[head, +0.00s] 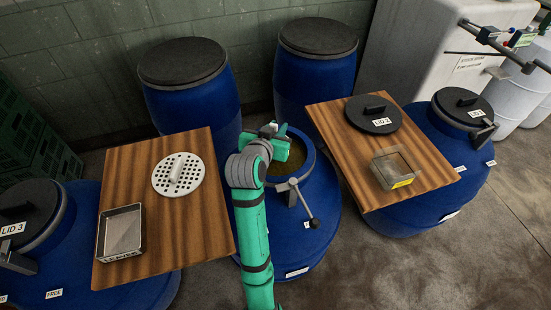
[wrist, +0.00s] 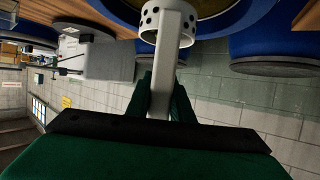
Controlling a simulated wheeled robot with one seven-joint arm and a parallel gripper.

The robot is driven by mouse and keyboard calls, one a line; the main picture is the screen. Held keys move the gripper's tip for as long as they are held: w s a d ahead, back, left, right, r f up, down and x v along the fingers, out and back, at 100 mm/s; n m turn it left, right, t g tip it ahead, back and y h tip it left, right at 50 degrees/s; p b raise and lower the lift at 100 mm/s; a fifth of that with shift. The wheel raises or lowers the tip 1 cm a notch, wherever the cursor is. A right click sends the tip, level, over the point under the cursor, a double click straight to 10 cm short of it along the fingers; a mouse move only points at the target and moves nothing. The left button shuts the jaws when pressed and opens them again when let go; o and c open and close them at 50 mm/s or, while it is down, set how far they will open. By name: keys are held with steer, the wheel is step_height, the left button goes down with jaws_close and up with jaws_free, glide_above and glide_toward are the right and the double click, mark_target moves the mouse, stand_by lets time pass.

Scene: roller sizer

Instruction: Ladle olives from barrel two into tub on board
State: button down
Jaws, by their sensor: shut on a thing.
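In the wrist view my gripper (wrist: 160,100) is shut on the pale handle of a ladle (wrist: 168,22), whose round cup has holes in its side. In the head view my gripper (head: 278,145) is over the open mouth of the middle blue barrel (head: 318,225). Olive-brown contents (head: 296,155) show inside its rim; the ladle is hidden there by my arm. I cannot tell whether the cup holds olives. A clear tub (head: 395,169) with a yellow label stands on the right wooden board (head: 345,140). Its inside looks empty. LID 2 (head: 373,114) lies on the same board, behind the tub.
The left board (head: 205,235) holds a white perforated disc (head: 178,174) and a metal tray (head: 120,232). Barrels with LID 3 (head: 28,212) and LID 1 (head: 462,105) are closed. A dark clamp with a ball-ended lever (head: 300,197) juts from the middle barrel's front. Two closed blue barrels stand behind.

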steer(key=shift+r, duration=2.45)
steer(key=shift+a, duration=0.1)
